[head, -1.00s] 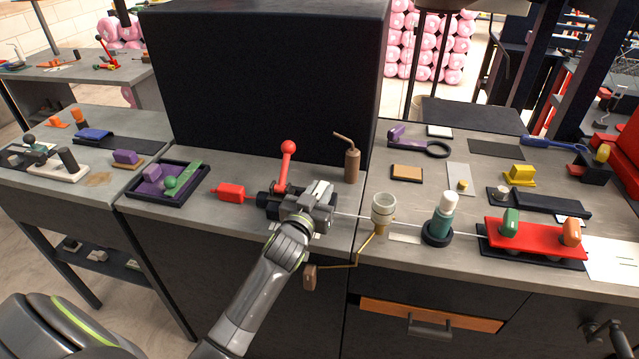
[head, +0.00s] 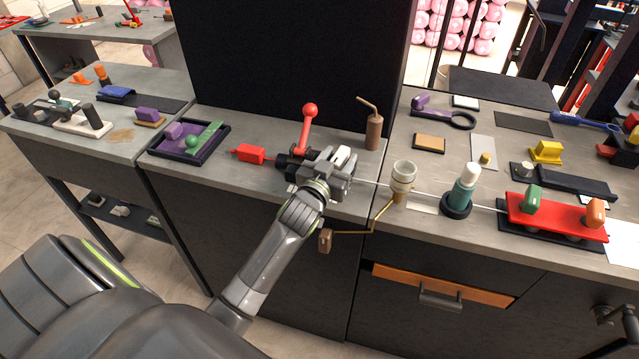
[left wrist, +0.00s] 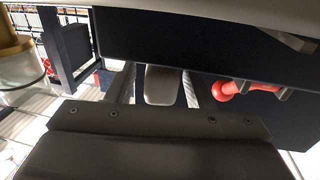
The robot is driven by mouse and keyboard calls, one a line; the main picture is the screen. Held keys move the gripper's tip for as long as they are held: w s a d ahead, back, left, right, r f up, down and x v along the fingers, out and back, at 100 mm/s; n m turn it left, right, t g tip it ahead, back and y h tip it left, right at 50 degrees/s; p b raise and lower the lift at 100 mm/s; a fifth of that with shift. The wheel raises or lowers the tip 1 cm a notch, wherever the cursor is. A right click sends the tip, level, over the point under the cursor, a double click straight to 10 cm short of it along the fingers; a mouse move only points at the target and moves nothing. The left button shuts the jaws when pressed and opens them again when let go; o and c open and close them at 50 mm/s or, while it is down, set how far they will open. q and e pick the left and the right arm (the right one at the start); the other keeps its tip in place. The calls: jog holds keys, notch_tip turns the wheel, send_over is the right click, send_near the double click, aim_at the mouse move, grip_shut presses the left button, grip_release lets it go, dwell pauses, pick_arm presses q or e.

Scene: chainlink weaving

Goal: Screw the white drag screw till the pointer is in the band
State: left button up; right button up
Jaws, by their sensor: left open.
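My left gripper (head: 336,168) is at the dark machine on the middle bench, beside the red-balled lever (head: 308,122). It is open. A small white part (head: 344,157) shows at its fingers; I cannot tell whether this is the drag screw. In the left wrist view a grey block (left wrist: 160,84) lies between the fingers, and I see nothing clearly gripped. The red lever ball (left wrist: 225,90) shows to the right there. The pointer and the band cannot be made out. My right gripper is not in view.
A wire runs right from the machine past a cream cup (head: 403,177) and a green, white-topped bottle (head: 464,188) to a red carriage (head: 560,226). A brown bottle (head: 373,133) stands behind. A dark tray (head: 222,132) lies left. A crank handle (head: 326,240) hangs at the front.

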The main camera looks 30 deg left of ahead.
pick_arm(q)
jog(key=s+d+b, duration=0.1)
jog(key=s+b, duration=0.1)
jog(key=s, duration=1.4)
jog(key=shift+s+d+b, duration=0.15)
jog(key=shift+b, duration=0.25)
jog(key=shift+f, duration=0.1)
